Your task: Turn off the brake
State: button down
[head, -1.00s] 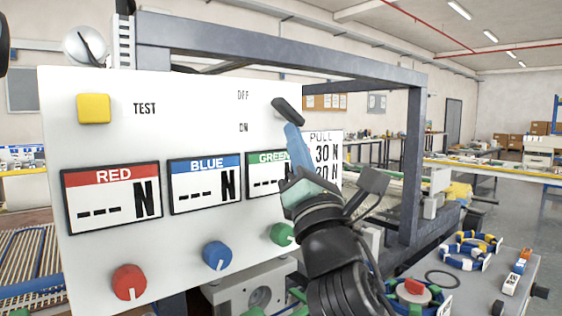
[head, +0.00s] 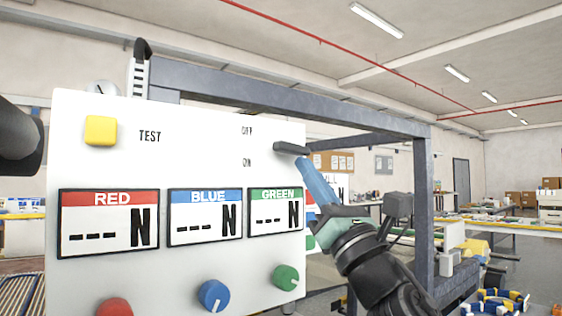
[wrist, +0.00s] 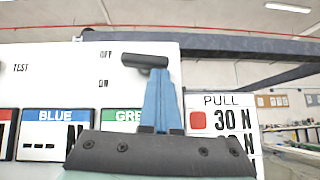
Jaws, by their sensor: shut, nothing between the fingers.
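The brake switch has a black lever handle (head: 290,148) at the right edge of the white panel (head: 200,128), beside the printed OFF and ON labels. The handle also shows in the wrist view (wrist: 144,61), lying nearly level, at about the height of OFF and above ON. My gripper (head: 306,165), with blue fingers, is shut and empty. Its tips (wrist: 160,74) are just below the handle's right end and look close to or against it. Actual contact is not clear. The handle's pivot is hidden.
A yellow TEST button (head: 101,130), RED, BLUE and GREEN displays, and red, blue (head: 213,295) and green (head: 285,277) knobs are on the panel. A grey metal frame (head: 270,95) stands behind. A PULL sign (wrist: 222,118) is right of my fingers.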

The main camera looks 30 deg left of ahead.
dwell(0.6)
jog(key=a+f+b+v, duration=0.2)
jog(key=b+v, duration=0.2)
jog(key=v, duration=0.8)
jog(key=shift+d+f, duration=0.3)
